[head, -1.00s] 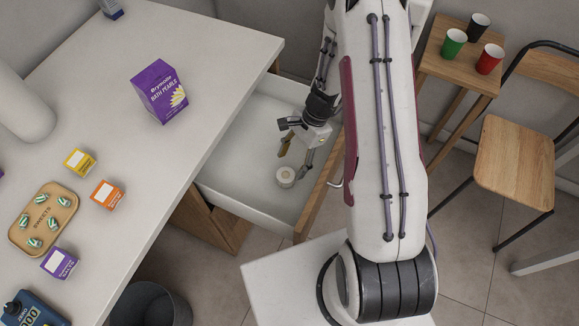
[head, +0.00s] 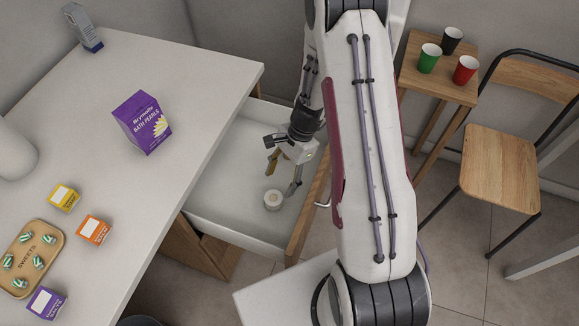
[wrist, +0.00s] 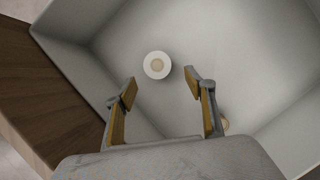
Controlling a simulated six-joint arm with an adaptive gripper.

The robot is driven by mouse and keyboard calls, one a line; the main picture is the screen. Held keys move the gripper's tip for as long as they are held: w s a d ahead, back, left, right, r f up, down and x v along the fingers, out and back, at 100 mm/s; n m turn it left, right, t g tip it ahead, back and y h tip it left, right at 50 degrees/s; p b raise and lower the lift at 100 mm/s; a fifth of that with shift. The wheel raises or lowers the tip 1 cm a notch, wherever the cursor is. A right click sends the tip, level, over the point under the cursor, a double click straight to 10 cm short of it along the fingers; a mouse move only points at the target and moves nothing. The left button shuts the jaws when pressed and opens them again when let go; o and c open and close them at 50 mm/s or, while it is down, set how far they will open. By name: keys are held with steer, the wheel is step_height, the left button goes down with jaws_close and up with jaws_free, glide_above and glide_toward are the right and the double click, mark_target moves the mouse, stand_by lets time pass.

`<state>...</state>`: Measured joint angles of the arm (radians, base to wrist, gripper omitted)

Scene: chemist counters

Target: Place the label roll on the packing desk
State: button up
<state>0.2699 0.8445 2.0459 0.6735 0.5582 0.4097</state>
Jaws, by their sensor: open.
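The label roll (head: 273,200) is a small white roll lying in the open drawer (head: 225,225). In the wrist view the roll (wrist: 157,65) shows its round top with a tan core, a little beyond the gap between my fingertips. My gripper (head: 283,174) is inside the drawer space, above and just behind the roll in the head view. My gripper (wrist: 160,85) is open and empty, with its two tan-padded fingers apart. The packing desk cannot be told for sure; the white counter (head: 190,110) stands left of the drawer.
A purple bath pearls box (head: 142,122), yellow (head: 64,196) and orange (head: 94,229) boxes and a sweets tray (head: 30,258) stand on the counter. The drawer front (head: 308,215) borders the roll's right side. A stool with cups (head: 440,80) and a chair (head: 500,170) stand right.

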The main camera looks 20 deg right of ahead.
step_height(320, 180, up, 24)
steer(key=s+a+n+t+h, duration=0.2)
steer(key=a+n+t, duration=0.1)
steer(key=n, duration=0.5)
steer(key=s+d+r+n+t+h, duration=0.1)
steer(key=s+r+n, duration=0.6)
steer(key=s+r, duration=0.7)
steer(key=shift+s+r+t+h, duration=0.3)
steer(key=shift+s+t+h, duration=0.4)
steer(key=shift+t, duration=0.7)
steer(key=shift+o, duration=0.6)
